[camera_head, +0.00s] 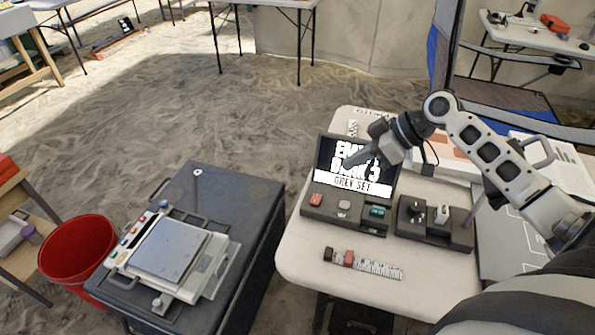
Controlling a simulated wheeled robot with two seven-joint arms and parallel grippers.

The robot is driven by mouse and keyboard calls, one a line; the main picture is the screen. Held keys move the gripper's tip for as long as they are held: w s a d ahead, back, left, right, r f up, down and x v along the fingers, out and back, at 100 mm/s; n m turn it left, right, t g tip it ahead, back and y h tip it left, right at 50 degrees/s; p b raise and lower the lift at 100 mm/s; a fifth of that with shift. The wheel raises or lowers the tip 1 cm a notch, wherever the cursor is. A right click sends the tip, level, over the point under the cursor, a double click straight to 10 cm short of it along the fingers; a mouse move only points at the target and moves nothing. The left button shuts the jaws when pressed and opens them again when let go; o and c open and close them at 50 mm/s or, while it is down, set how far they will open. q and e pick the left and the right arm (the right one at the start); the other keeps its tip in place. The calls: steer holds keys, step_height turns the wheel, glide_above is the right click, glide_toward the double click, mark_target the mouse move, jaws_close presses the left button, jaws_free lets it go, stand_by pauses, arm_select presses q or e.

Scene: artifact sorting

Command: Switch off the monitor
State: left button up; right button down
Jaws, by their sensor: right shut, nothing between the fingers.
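The monitor (325,150) is a small dark console on the white table, with a lit screen reading partly "GREY SET"; my gripper hides some of the larger text. Its base carries a red button (316,199) at the left, a grey button (343,205) in the middle and a teal-marked part (377,211) at the right. My right gripper (349,163) is shut and empty, its fingertips in front of the screen, above and behind the buttons in the picture. I cannot tell whether it touches the screen. My left gripper is not in view.
A dark block with small fittings (433,229) stands right of the monitor. A scale ruler (377,266) lies in front on the white table (320,288). A dark case (262,190) bearing a scale (170,250) stands left, beside a red bucket (77,250). Sandy floor lies behind.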

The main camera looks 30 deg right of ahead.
glide_above(319, 203)
steer(key=f, duration=0.4)
steer(key=f+p, duration=0.1)
steer(key=f, duration=0.1)
steer(key=shift+w+d, duration=0.1)
steer(key=shift+d, duration=0.2)
steer(key=f, duration=0.3)
steer(key=shift+a+f, duration=0.25)
steer(key=shift+a, duration=0.05)
steer(key=shift+f, duration=0.5)
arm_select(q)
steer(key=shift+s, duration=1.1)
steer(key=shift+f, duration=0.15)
